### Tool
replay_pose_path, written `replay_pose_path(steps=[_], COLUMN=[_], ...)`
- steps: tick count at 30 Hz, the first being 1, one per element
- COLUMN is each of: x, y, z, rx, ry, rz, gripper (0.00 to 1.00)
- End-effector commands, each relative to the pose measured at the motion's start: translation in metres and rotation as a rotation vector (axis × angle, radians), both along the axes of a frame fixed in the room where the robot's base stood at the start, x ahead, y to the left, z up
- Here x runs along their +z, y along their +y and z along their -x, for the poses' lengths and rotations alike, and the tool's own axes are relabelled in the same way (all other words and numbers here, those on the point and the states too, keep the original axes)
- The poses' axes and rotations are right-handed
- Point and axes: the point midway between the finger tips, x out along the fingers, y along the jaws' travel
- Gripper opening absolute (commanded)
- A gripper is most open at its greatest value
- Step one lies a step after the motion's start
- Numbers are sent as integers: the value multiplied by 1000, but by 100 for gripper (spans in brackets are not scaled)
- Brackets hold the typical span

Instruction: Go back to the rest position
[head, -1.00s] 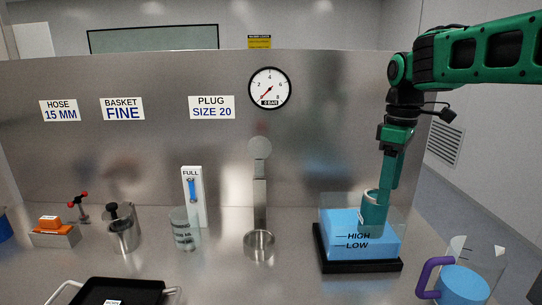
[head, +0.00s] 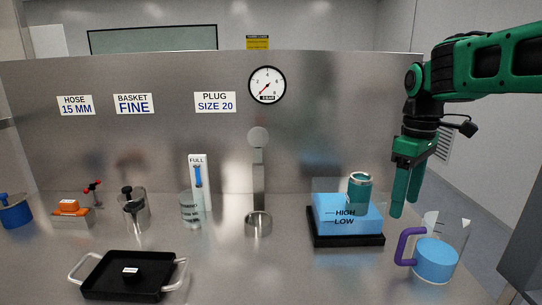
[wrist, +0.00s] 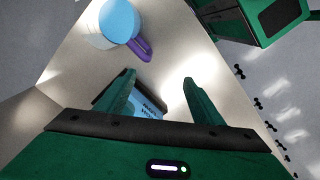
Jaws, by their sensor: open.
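My gripper (head: 405,190) is open and empty in the head view, hanging fingers down to the right of the clear tank of blue liquid (head: 330,225). It is apart from the tank and stands above and behind the pitcher. A teal metal cylinder (head: 358,190) stands in the tank, its top above the blue liquid. In the wrist view the two green fingers (wrist: 158,100) are spread, with part of the tank's marked front between them.
A pitcher with a purple handle and blue liquid (head: 436,260) stands at the right, close to my gripper. A black tray (head: 150,283) lies at front left. A steel panel (head: 330,120) with a gauge (head: 267,85) rises behind. The counter between tray and tank is clear.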

Motion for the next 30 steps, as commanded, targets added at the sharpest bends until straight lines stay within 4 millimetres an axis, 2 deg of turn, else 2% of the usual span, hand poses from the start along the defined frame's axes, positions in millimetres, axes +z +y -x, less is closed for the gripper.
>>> replay_pose_path(steps=[8,11,15,18,21,25,30], x=[-24,-40,-74,-99,-118,-131,-133], y=[-43,-62,-89,-99,-103,-105,-105], z=[61,94,158,201,230,249,253], rx=[-324,-492,-803,-1005,-1147,-1241,-1260], ry=[-9,-12,-11,-9,-5,-2,-1], rz=[12,14,9,2,-4,-11,-11], gripper=[61,61,61,61,61,61,61])
